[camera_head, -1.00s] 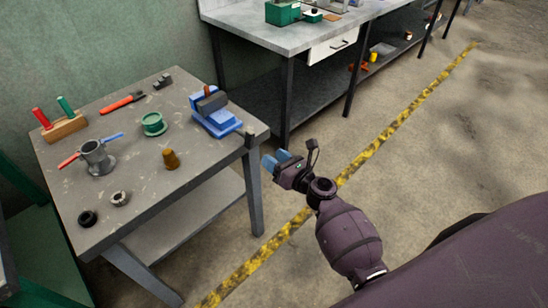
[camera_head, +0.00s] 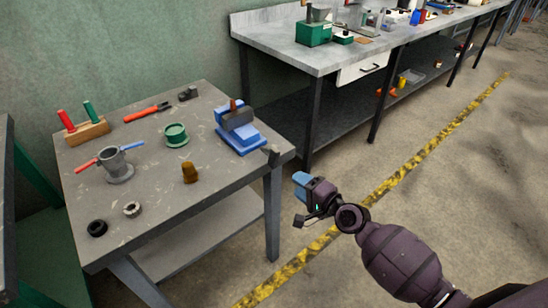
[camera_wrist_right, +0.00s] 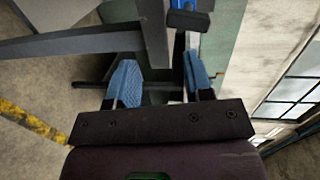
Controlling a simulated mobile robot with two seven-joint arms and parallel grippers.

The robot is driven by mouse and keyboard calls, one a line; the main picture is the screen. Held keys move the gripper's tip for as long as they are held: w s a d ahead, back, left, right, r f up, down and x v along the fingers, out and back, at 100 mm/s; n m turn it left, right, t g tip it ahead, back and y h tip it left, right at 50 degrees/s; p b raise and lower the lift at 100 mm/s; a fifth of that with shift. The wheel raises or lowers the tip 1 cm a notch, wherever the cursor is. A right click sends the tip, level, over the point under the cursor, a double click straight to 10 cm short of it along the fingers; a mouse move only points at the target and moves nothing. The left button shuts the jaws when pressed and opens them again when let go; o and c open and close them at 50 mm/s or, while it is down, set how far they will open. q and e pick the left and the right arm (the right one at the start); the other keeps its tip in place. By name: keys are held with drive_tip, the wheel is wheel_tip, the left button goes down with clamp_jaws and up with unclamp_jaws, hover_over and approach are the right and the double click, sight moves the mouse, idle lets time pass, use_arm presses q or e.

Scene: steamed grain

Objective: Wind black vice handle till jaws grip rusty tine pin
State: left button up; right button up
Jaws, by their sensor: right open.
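The blue vice (camera_head: 243,140) stands at the right end of the grey worktable, with a dark jaw block on top. The rusty tine pin (camera_head: 233,104) sticks up at its jaws; whether they touch it is too small to tell. The vice's black handle (camera_head: 273,156) is at the table's right edge. My right gripper (camera_head: 299,186) is open and empty, right of and below the handle, apart from it. In the right wrist view its blue fingers (camera_wrist_right: 160,80) are spread, with the black handle (camera_wrist_right: 188,20) beyond them at the top. My left gripper is not in view.
The worktable (camera_head: 215,185) also holds a green ring-shaped part (camera_head: 176,135), a brown plug (camera_head: 190,173), a grey cup-shaped part (camera_head: 116,166) and a wooden block (camera_head: 87,132) with coloured handles. A longer bench (camera_head: 285,50) stands behind. Floor right of the table is clear.

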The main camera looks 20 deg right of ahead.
sight(277, 159)
drive_tip(key=w+a+r+n, duration=0.1)
drive_tip(key=w+n, duration=0.2)
drive_tip(key=n, duration=0.1)
drive_tip(key=w+a+r+n+t, duration=0.1)
drive_tip(key=w+n, duration=0.2)
drive_tip(key=n, duration=0.2)
drive_tip(key=w+a+r+n+t+b, duration=0.1)
drive_tip(key=w+a+n, duration=0.1)
drive_tip(key=w+n, duration=0.2)
drive_tip(key=shift+w+n, duration=0.1)
drive_tip(key=shift+n, duration=0.5)
clamp_jaws()
